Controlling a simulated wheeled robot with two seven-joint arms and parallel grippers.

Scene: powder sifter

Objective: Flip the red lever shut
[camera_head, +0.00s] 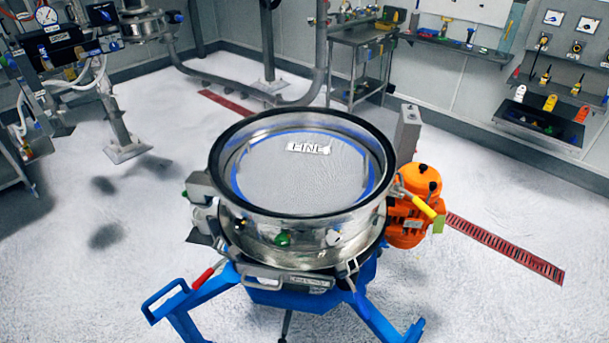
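The powder sifter is a round steel drum (300,242) with a black rim and a mesh screen (300,185) on top, standing on a blue frame (212,291). The red lever (203,276) shows as a short red grip at the drum's lower left, just above the blue frame. It slants, with its lower left end pointing outward from the drum. Its joint with the drum is hard to make out. Neither of my grippers is in view, and nothing is seen touching the lever.
An orange motor (412,212) and a yellow-handled lever (420,204) sit at the drum's right. A grey post (407,135) rises behind them. A workbench (358,45) and wall shelves (560,95) stand behind. Pipework (112,110) is at left. The floor left of the sifter is clear.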

